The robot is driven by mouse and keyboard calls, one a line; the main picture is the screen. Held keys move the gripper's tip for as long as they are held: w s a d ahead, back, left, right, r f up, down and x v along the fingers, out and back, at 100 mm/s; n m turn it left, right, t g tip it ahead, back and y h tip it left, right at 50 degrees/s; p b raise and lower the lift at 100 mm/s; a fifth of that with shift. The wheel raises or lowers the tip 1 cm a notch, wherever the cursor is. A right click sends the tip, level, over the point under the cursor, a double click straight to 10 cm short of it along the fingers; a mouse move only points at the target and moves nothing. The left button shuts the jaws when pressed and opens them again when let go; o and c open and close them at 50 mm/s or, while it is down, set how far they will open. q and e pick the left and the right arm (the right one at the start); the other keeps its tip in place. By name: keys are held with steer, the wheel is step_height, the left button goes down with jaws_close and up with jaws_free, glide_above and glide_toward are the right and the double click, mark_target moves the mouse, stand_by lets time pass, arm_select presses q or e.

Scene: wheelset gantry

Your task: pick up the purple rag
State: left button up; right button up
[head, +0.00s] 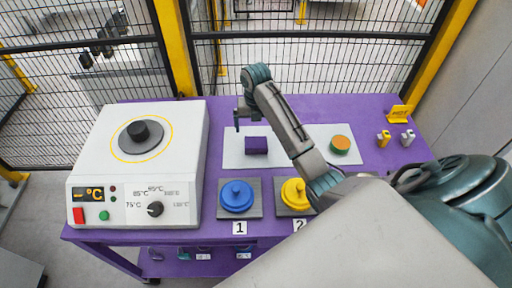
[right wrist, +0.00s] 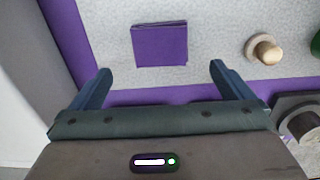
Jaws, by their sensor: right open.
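The purple rag (head: 256,145) is a small folded block on the light grey mat (head: 310,134) on the purple table. It also shows in the right wrist view (right wrist: 159,44), at the top, ahead of my fingers. My right gripper (head: 238,122) is above the mat near the rag's left and far side in the head view. In the right wrist view its two fingers (right wrist: 160,70) are spread wide, with nothing between them. The rag lies beyond the fingertips and appears apart from them. My left gripper is not in view.
A white heater unit (head: 181,185) stands left. Blue (head: 237,195) and yellow (head: 295,193) lidded items sit in front of the mat. An orange-topped green disc (head: 340,144) lies right on the mat. A beige knob (right wrist: 263,48) is right of the rag. Mesh fencing stands behind.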

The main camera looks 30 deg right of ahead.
mark_target(256, 141)
steer(key=f, duration=0.2)
steer(key=f+p, duration=0.1)
steer(key=shift+w+d+f, duration=0.15)
steer(key=shift+w+f, duration=0.05)
steer(key=shift+f, duration=0.15)
step_height(256, 141, down, 3)
steer(key=shift+s+f+p, duration=0.1)
steer(key=shift+f+p, duration=0.1)
steer(key=shift+p, duration=0.75)
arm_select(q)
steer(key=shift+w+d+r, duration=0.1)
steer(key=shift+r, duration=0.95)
arm_select(e)
steer(key=shift+f, duration=0.65)
steer(key=c, duration=1)
